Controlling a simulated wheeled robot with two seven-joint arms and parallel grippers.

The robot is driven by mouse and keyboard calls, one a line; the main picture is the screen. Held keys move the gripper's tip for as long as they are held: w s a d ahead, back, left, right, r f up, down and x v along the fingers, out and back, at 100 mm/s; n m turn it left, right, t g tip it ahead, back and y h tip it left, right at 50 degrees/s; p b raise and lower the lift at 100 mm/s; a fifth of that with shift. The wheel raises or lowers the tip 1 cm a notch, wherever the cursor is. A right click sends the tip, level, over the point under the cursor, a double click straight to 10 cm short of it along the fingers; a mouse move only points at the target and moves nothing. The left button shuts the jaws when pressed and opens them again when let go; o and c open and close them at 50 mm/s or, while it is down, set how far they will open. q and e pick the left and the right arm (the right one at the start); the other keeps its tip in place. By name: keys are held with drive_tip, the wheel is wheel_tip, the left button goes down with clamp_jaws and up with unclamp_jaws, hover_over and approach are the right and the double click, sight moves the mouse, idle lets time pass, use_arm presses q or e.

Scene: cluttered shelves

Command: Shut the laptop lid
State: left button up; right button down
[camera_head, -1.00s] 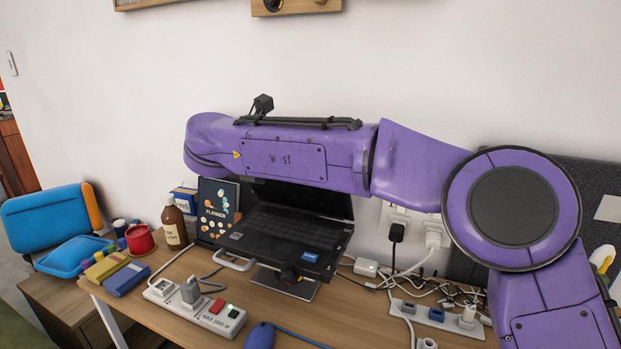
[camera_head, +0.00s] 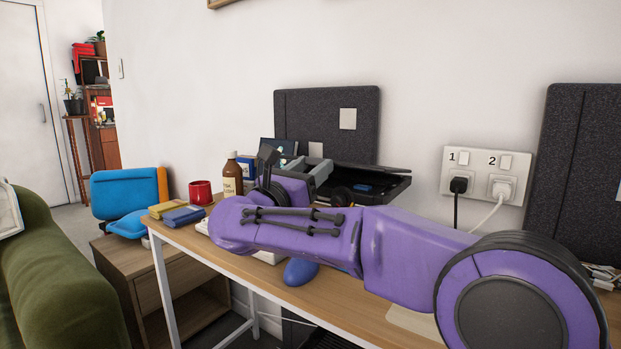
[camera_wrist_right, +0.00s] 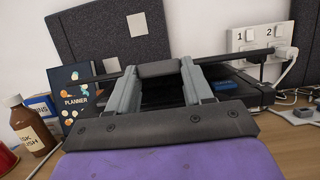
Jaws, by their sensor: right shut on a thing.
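The black laptop (camera_head: 385,193) sits on the desk, partly behind my right arm. Its lid (camera_head: 375,167) is tilted low over the keyboard, with a gap between them; a blue sticker shows in the gap. In the right wrist view the lid's thin dark edge (camera_wrist_right: 226,61) runs across, beyond the fingers. My right gripper (camera_head: 320,170) is at the lid's front edge, and its grey fingers (camera_wrist_right: 158,72) are shut on the lid. The arm hides part of the laptop's front. My left gripper is not in view.
A brown bottle (camera_head: 232,176), red cup (camera_head: 200,192) and planner (camera_wrist_right: 76,92) stand left of the laptop. A blue mouse (camera_head: 299,271) lies in front, near my arm. A plugged wall socket (camera_head: 485,172) is at right. A dark panel (camera_head: 300,115) stands behind.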

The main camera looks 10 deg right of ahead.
drive_tip(key=shift+s+a+f+b, duration=0.1)
drive_tip(key=shift+f+b, duration=0.55)
drive_tip(key=shift+f, duration=0.4)
drive_tip(key=shift+c, duration=2.2)
unclamp_jaws()
drive_tip(key=p+v, duration=0.1)
drive_tip(key=v, duration=0.9)
